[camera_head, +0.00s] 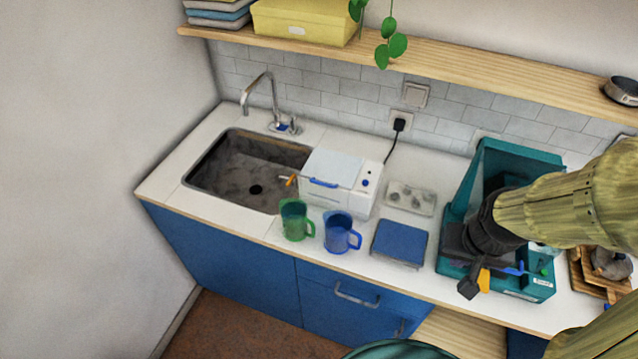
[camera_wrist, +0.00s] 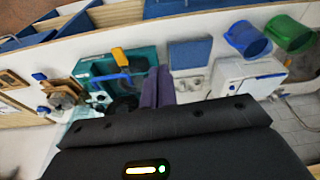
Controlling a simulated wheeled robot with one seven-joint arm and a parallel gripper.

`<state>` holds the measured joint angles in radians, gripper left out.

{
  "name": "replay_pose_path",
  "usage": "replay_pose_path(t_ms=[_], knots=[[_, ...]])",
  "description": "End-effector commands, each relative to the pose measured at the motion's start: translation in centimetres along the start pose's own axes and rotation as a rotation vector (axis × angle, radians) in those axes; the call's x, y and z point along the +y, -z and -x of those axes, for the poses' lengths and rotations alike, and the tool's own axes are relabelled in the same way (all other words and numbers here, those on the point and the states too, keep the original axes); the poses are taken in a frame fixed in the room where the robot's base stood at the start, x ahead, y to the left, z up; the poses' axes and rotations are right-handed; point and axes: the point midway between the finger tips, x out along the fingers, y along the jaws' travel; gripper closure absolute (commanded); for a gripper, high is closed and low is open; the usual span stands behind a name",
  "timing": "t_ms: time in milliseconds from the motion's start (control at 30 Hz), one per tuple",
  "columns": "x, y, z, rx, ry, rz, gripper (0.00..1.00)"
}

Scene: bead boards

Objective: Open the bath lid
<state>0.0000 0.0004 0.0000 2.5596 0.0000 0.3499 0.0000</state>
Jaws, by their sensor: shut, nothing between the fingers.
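The bath is a white box (camera_head: 337,199) on the counter, right of the sink. Its pale grey lid (camera_head: 334,167) lies flat and closed on top, with a blue handle (camera_head: 323,182) along the front edge. An orange-tipped tap sticks out on its left side. The bath also shows at the right of the wrist view (camera_wrist: 230,78), with its blue handle (camera_wrist: 271,76). My gripper (camera_head: 468,289) is well to the right of the bath, in front of the teal machine. Its dark fingers (camera_wrist: 158,86) are together in the wrist view, with nothing held.
A green mug (camera_head: 295,220) and a blue mug (camera_head: 339,232) stand in front of the bath. A blue-topped block (camera_head: 400,241) and a clear tray (camera_head: 411,198) lie between bath and teal machine (camera_head: 459,200). A shelf (camera_head: 480,67) runs above. The sink (camera_head: 225,174) is left.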

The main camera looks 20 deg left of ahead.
Motion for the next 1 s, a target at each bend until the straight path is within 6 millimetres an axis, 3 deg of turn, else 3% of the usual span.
replay_pose_path(t_ms=[400, 567, 767, 1000], knots=[[0.0, 0.0, 0.0, -0.001, 0.000, 0.002, 1.00], [-0.6, 0.0, -0.8, -0.030, -0.012, 0.095, 1.00], [-2.6, 0.2, -3.7, -0.141, -0.084, 0.477, 1.00], [-5.6, 2.0, -7.8, -0.274, -0.271, 1.094, 1.00]])
